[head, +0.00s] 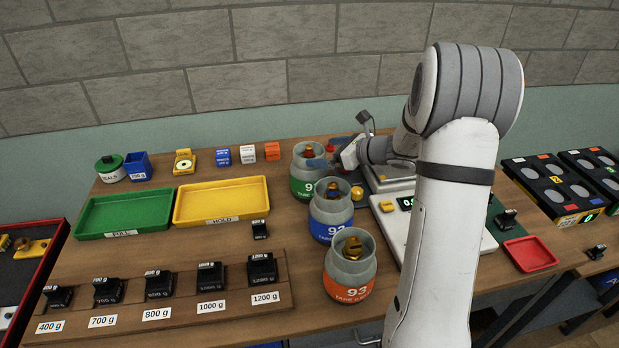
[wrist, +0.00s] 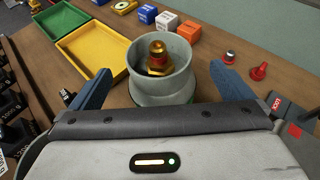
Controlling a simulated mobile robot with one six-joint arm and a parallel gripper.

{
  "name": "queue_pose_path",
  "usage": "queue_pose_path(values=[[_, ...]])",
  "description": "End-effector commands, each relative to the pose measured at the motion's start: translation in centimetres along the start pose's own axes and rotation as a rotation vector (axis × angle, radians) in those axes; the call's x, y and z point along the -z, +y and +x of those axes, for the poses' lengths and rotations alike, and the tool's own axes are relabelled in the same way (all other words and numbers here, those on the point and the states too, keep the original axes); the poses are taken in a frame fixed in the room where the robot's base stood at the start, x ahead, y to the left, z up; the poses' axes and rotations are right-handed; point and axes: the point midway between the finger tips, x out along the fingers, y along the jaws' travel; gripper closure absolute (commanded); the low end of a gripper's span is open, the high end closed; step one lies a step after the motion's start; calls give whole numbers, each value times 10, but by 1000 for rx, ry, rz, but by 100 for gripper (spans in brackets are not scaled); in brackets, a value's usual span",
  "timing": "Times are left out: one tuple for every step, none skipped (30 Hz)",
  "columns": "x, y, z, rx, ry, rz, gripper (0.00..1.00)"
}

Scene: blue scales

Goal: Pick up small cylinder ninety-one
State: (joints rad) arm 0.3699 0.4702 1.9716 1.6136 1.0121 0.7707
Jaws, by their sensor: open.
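Small cylinder ninety-one (head: 306,178) stands upright on the table, grey with a green band and a brass valve; only the "9" of its number shows clearly. My gripper (head: 338,160) is beside its right side in the head view. In the wrist view the grey collar of a cylinder (wrist: 160,88), apparently the same one, lies between the spread fingers of my gripper (wrist: 160,70). The fingers are open, with gaps on both sides. The cylinder's lower body is hidden in that view.
Blue cylinder 92 (head: 331,212) and orange cylinder 93 (head: 350,270) stand in front of it. A yellow tray (head: 222,217) and green tray (head: 124,232) lie to the left. Small blue, white and orange boxes (head: 247,153) stand behind. A scale (head: 470,238) is right.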

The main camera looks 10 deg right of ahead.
Motion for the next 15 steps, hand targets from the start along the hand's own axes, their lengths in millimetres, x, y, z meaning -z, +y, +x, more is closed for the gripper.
queue_pose_path(values=[[-2,1,7,-3,1,1,0],[-2,1,10,-2,1,1,0],[-2,1,14,-2,2,1,0],[-2,1,17,-2,1,1,0],[-2,1,21,-2,1,1,0],[-2,1,26,-3,1,0,0],[-2,2,30,-3,2,1,0],[-2,2,35,-3,2,3,0],[-2,2,41,-4,3,1,0],[-2,2,46,-3,3,2,0],[-1,2,50,-2,2,2,0],[-1,2,55,-2,1,1,0],[-1,2,59,-2,1,0,0],[0,2,61,-1,1,1,0],[0,2,64,0,1,1,0]])
